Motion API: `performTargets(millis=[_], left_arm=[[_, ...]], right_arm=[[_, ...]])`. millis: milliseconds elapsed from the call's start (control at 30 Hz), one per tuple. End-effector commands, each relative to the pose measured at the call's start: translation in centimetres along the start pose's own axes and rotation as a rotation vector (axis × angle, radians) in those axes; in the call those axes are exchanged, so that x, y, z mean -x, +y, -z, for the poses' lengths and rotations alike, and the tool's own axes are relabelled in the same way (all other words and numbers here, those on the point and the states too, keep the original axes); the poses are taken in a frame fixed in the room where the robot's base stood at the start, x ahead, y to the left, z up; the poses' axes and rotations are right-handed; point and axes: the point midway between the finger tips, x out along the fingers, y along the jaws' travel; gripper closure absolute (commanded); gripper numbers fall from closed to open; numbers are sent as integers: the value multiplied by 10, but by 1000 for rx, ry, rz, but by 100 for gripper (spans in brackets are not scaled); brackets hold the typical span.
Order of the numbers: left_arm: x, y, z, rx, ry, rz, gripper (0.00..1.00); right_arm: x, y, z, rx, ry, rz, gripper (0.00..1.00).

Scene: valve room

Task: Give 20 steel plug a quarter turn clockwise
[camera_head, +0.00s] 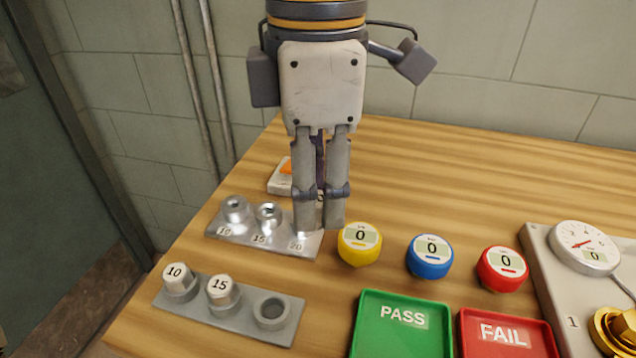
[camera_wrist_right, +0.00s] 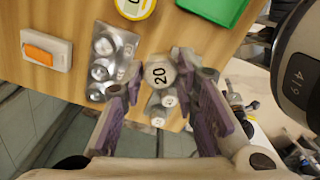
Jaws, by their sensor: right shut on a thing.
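The 20 steel plug (camera_wrist_right: 158,75) shows its numbered top in the right wrist view, between the fingers of my right gripper (camera_wrist_right: 160,86). In the head view my right gripper (camera_head: 320,222) points down at the right end of the rear steel block (camera_head: 268,244), shut on the plug, which its fingers hide. I cannot tell whether the plug touches the block. The rear block has silver fittings above labels 10 and 15; the fingers cover the place by label 20. My left gripper is not in view.
The front block (camera_head: 235,322) holds the 10 plug (camera_head: 176,277), the 15 plug (camera_head: 222,290) and an empty round seat (camera_head: 271,310). Yellow (camera_head: 360,244), blue (camera_head: 430,256) and red (camera_head: 502,268) dials stand to the right. An orange switch (camera_wrist_right: 40,48) lies behind the gripper.

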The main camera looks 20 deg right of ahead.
Motion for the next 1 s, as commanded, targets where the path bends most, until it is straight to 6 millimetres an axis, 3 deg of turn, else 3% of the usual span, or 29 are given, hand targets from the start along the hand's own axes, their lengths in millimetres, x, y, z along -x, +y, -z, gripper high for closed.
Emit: performTargets(millis=[1000], left_arm=[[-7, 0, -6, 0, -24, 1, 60]], right_arm=[[-25, 32, 3, 0, -1, 2, 100]])
